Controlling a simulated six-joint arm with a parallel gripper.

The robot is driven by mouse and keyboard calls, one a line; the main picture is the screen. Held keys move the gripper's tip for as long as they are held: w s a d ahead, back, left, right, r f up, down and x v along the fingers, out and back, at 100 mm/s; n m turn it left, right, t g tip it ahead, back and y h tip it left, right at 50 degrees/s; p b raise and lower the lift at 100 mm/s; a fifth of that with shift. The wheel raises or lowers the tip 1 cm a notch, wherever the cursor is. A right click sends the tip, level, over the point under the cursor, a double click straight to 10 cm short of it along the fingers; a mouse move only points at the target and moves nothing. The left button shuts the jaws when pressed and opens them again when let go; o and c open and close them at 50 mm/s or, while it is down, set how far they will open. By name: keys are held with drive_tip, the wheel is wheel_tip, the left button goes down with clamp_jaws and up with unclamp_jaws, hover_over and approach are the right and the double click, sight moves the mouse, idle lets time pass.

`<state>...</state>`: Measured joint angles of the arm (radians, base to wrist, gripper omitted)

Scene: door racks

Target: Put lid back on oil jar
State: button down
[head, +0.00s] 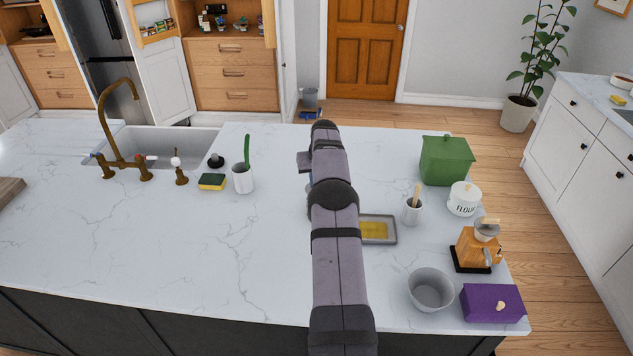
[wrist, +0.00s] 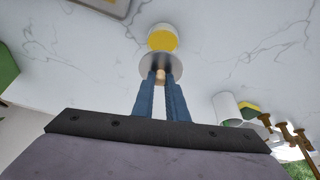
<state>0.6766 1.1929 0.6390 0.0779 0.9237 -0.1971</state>
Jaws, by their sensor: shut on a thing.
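In the wrist view, my gripper (wrist: 161,76) has its two blue fingers closed on the small wooden knob of the lid (wrist: 148,66). The lid is a pale grey round disc. The oil jar (wrist: 163,40) is a round, white-rimmed jar with yellow inside, on the marble counter just beyond the lid. Its yellow top shows uncovered. The lid overlaps the jar's near edge in the picture; I cannot tell the gap between them.
A grey tray (head: 391,241) with yellow in it lies right of my arm. The counter (head: 150,245) left of my arm is mostly clear.

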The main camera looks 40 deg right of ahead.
drive_tip(key=shift+f, duration=0.15)
drive_tip(key=shift+f+b, duration=2.05)
drive_tip(key=shift+f, duration=1)
drive_tip(key=shift+f+b, duration=0.15)
drive_tip(key=shift+b, duration=0.2)
idle(0.5)
idle(0.4)
drive_tip(key=c, duration=1.2)
unclamp_jaws()
drive_tip(key=shift+r+p, duration=2.3)
drive_tip(key=shift+r, duration=1.25)
